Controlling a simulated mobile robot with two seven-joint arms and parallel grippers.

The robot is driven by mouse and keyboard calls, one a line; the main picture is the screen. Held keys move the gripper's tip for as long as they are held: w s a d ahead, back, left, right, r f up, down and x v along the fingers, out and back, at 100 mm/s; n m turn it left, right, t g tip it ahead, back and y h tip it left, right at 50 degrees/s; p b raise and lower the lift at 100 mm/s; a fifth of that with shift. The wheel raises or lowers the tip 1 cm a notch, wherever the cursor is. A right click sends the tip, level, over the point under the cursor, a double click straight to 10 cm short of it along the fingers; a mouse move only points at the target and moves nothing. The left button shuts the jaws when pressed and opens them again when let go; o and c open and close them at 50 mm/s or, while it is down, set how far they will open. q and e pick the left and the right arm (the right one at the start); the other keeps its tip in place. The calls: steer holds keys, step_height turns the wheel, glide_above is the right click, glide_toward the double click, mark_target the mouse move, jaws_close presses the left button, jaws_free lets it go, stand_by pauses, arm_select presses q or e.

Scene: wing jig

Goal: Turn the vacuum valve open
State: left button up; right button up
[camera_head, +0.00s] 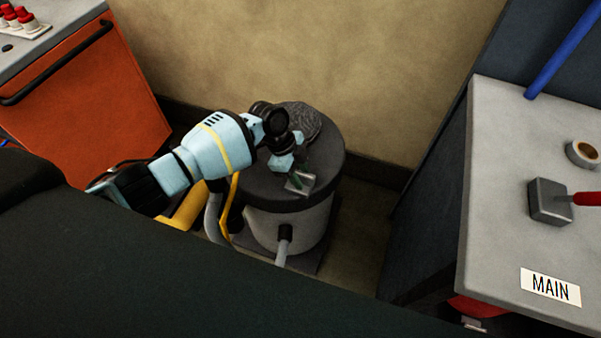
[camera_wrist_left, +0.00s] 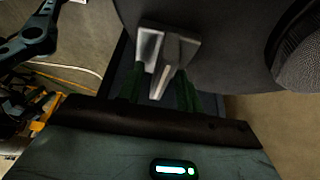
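The vacuum valve (camera_head: 301,183) is a small silvery metal piece at the front of the dark round lid of a grey drum. My left gripper (camera_head: 296,178) reaches down to it from the upper left, its green fingers partly hidden by the wrist. In the left wrist view the valve (camera_wrist_left: 167,52) is a pale metal block with a narrow lever pointing towards my gripper (camera_wrist_left: 158,88). The green fingers are apart, one on each side of the lever, with dark gaps visible beside it. My right gripper is in neither view.
The drum (camera_head: 262,226) stands on the floor by the beige wall (camera_head: 320,50), with a hose (camera_head: 283,250) at its front. A grey bench (camera_head: 500,200) with a red-handled switch box (camera_head: 549,202) is at right. An orange cabinet (camera_head: 95,100) is at left.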

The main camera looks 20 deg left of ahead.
arm_select(q)
jaws_close()
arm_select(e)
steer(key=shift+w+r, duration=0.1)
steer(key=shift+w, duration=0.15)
